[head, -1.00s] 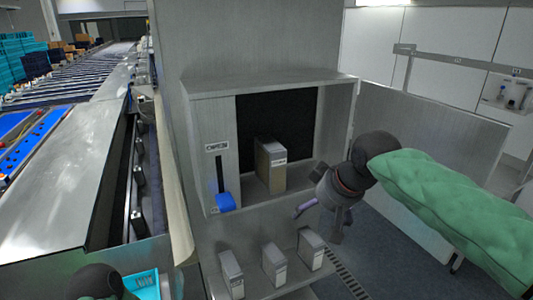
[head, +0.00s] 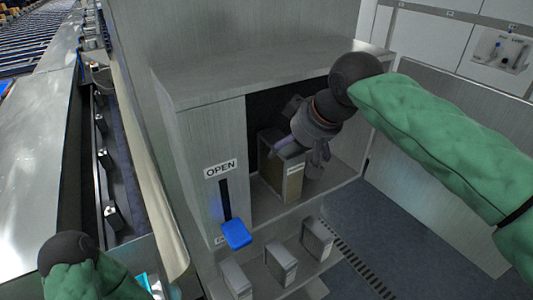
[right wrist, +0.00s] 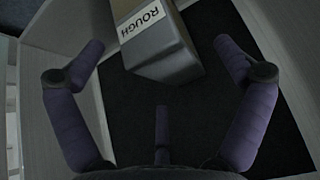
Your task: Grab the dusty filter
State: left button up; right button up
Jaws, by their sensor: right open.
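The dusty filter (head: 291,181), a grey box with a tan-brown side, stands upright inside the open cabinet (head: 172,100). In the right wrist view the filter (right wrist: 160,45) shows a white label reading ROUGH. My right gripper (head: 303,150) is inside the cabinet opening at the filter's top. In the right wrist view its fingers (right wrist: 158,50) are spread wide on either side of the filter, with gaps and nothing held. The gripper hides part of the filter's top in the head view. My left wrist shows at the lower left, but its gripper does not.
A blue lever handle (head: 236,235) sits low in its slot below an OPEN label (head: 221,169). Three grey filters, left (head: 234,277), middle (head: 281,265) and right (head: 316,239), stand on the lower shelf. The cabinet door (head: 410,190) is swung open at right.

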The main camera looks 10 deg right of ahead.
jog(key=shift+s, duration=0.1)
jog(key=shift+d+f, duration=0.1)
jog(key=shift+f, duration=0.05)
jog(key=p+x, duration=0.1)
jog(key=x, duration=0.2)
jog(key=p+x, duration=0.1)
jog(key=x, duration=0.2)
jog(key=shift+w+d, duration=0.25)
jog(key=shift+w, duration=0.05)
jog(key=shift+w+a+f, duration=0.15)
jog(key=shift+w+f, duration=0.15)
jog(key=shift+s, duration=0.1)
jog(key=c, duration=1.3)
